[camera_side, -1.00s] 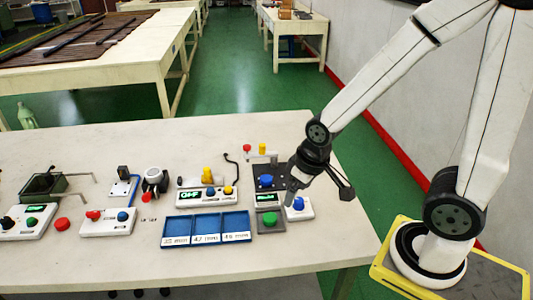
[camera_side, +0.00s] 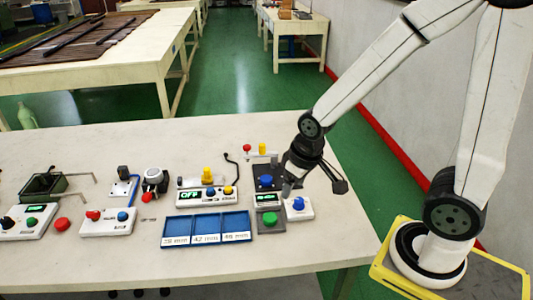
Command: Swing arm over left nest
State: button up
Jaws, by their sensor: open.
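My gripper (camera_side: 313,185) is at the right end of the white table, above and just behind the small white box with a blue button (camera_side: 298,206). It is open, and I see nothing held in it. A blue tray with three compartments (camera_side: 207,227) lies at the front middle, to the left of my gripper, with size labels along its front. I cannot tell which thing is the left nest. A dark green open box (camera_side: 45,186) with a bent metal handle stands at the far left of the table.
A dark unit with a blue knob (camera_side: 265,181) and a green-button box (camera_side: 269,221) stand close left of my gripper. A white control box with a display (camera_side: 206,195) is behind the tray. The table's front strip is clear.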

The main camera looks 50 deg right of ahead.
jog(key=w+d+g, duration=0.1)
jog(key=w+d, duration=0.3)
jog(key=w, duration=0.3)
jog(key=w+d, duration=0.4)
jog(key=w, duration=0.4)
jog(key=m+g, duration=0.1)
jog(key=g, duration=0.1)
send_over(262, 144)
jog(key=shift+s+f, duration=0.1)
jog(key=shift+f, duration=0.65)
jog(key=shift+f, duration=0.1)
jog(key=shift+f, duration=3.75)
grip_shut()
